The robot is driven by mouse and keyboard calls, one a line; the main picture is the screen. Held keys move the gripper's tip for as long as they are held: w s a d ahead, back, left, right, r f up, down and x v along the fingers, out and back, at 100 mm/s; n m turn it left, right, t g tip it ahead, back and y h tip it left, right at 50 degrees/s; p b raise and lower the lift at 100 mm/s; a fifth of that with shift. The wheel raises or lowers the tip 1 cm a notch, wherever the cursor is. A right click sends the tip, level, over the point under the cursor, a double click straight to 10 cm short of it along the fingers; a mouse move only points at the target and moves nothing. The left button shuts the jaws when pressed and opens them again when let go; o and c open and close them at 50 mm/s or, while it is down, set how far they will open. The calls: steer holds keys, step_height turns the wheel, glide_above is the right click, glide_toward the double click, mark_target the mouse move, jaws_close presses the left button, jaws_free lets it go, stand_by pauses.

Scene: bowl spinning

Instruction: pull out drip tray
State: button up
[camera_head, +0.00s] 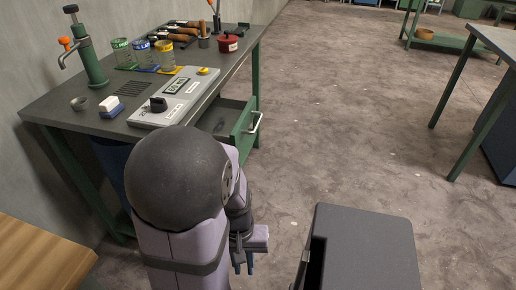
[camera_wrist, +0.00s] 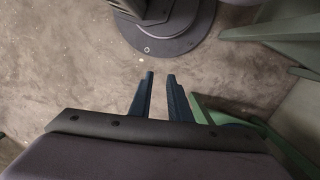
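A green drawer-like tray (camera_head: 242,126) with a pale bar handle (camera_head: 256,123) sticks out partway from under the right side of the workbench; it looks like the drip tray, though no label shows. Its inside is partly visible and dark. My gripper (camera_head: 243,265) is low in front of the bench, below the tray and apart from the handle. In the wrist view, my gripper (camera_wrist: 161,75) has its two dark blue fingers apart with bare floor between them. It holds nothing. A green edge (camera_wrist: 215,112) shows right of the fingers; I cannot tell which part it is.
The workbench (camera_head: 48,104) carries a grey control box (camera_head: 175,96), several jars, a red pot (camera_head: 228,42) and a green hand pump (camera_head: 88,62). A wooden top (camera_head: 40,255) is at lower left. A green-legged table (camera_head: 497,42) stands right. The middle floor is clear.

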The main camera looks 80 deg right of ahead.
steer(key=s+d+f+m+h+b, duration=0.1)
steer(key=s+d+f+h+b, duration=0.1)
steer(key=s+d+f+b, duration=0.45)
steer(key=n+t+h, duration=0.8)
steer(key=n+h, duration=0.6)
steer(key=h, duration=0.4)
glide_toward(258, 122)
steer(key=f+x, duration=0.1)
steer(key=x, duration=0.2)
steer(key=shift+a+r+p, duration=0.15)
steer(key=shift+p, duration=0.2)
steer(key=shift+b+x, duration=0.3)
steer(key=shift+x, duration=3.4)
steer(key=shift+c, duration=0.7)
